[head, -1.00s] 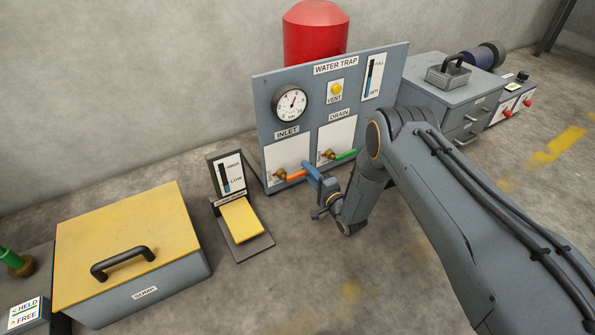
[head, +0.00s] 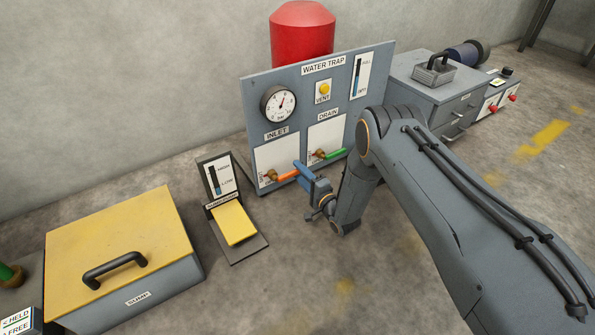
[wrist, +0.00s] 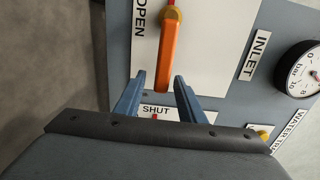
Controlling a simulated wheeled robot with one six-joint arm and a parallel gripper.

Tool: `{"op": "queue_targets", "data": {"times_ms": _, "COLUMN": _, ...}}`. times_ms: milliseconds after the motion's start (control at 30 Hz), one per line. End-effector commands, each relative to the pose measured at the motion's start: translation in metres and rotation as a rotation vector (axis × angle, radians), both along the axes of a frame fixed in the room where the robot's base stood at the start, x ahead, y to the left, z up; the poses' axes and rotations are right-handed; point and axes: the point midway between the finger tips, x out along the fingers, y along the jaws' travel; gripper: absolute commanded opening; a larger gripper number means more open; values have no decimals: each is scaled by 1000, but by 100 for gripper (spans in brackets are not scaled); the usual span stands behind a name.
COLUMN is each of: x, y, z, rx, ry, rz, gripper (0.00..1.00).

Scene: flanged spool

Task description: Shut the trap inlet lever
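The orange inlet lever (head: 287,176) is on the grey water trap panel (head: 262,110), on a white plate under the INLET label. In the head view it points right from its brass pivot. In the wrist view the lever (wrist: 168,55) points down between my fingers, with OPEN at upper left and SHUT (wrist: 157,111) below, partly hidden. My gripper (head: 302,172) is at the lever's free end. In the wrist view my gripper (wrist: 160,78) is open, its two blue fingers on either side of the lever's end with a gap showing on each side.
The green drain lever (head: 332,154) is just right of my gripper. A yellow pedal (head: 234,223) stands on the floor to the left, beside the yellow-lidded sump box (head: 110,245). A grey cabinet (head: 425,95) stands right of the panel. The floor in front is clear.

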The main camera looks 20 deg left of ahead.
Motion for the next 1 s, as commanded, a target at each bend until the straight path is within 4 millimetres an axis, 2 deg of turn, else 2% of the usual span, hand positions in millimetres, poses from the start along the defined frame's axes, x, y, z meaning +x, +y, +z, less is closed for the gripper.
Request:
{"op": "queue_targets", "data": {"times_ms": 200, "x": -23, "y": -30, "z": 2, "rx": 0, "ry": 4, "rz": -3, "gripper": 36}}
{"op": "queue_targets", "data": {"times_ms": 400, "x": -39, "y": -48, "z": 1, "rx": 0, "ry": 3, "rz": 0, "gripper": 36}}
{"op": "queue_targets", "data": {"times_ms": 1000, "x": -42, "y": -53, "z": 0, "rx": 0, "ry": 1, "rz": 0, "gripper": 36}}
